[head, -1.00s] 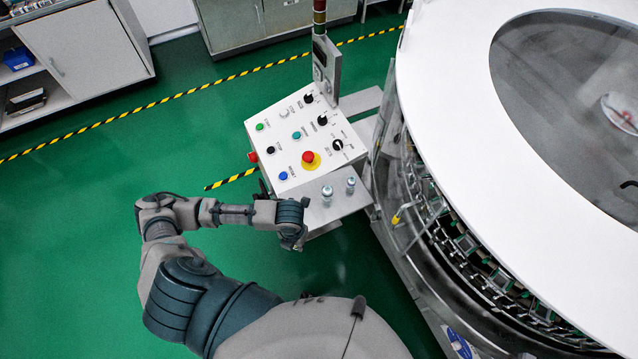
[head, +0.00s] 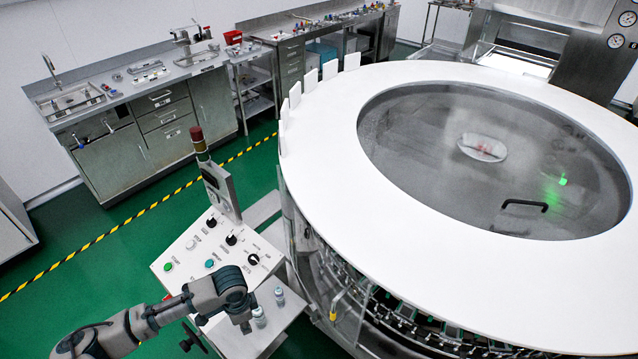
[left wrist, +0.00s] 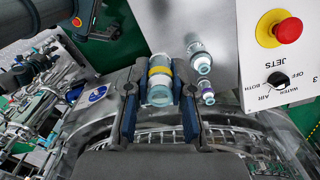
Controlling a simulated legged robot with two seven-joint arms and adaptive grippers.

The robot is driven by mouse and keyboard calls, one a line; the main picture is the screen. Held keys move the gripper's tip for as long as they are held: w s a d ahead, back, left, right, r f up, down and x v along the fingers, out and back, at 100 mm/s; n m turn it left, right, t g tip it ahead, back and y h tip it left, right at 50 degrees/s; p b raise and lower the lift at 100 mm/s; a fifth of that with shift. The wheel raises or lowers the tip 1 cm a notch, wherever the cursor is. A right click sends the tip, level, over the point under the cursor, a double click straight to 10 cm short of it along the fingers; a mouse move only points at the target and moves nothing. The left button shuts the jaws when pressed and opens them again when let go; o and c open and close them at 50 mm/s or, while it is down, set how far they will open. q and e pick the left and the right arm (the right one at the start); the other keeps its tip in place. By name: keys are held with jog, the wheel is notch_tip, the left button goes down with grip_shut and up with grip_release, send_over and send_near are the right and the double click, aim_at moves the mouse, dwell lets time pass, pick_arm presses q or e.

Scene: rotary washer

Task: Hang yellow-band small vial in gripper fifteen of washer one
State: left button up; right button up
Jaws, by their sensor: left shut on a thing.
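My left gripper (left wrist: 160,94) is shut on a clear vial with a yellow band (left wrist: 159,72), which lies between its two fingers in the left wrist view. In the head view the left gripper (head: 245,326) is low, over the panel's metal shelf, and the held vial cannot be made out. Washer one (head: 335,190) is the large round machine with a white rim and glass top. Its row of grippers (head: 400,318) runs under the rim, partly hidden. I cannot tell which is number fifteen. My right gripper is not in view.
Two other vials stand on the shelf (head: 232,343), one nearer (head: 259,317) and one farther (head: 279,296). The control panel (head: 205,243) with knobs adjoins the shelf. A yellow-tipped part (head: 336,304) sits at the washer's clear side. Green floor (head: 110,260) is free at left.

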pick_arm(q)
jog(key=w+r+n, duration=0.6)
jog(key=r+n, duration=0.1)
jog(key=n, duration=0.5)
jog(key=shift+d+r+n, duration=0.4)
jog(key=shift+a, duration=0.1)
jog(key=s+d+f+b, duration=0.1)
jog(key=s+d+f, duration=0.1)
jog(key=s+f, duration=1.45)
send_over(237, 338)
jog(key=shift+f, duration=2.15)
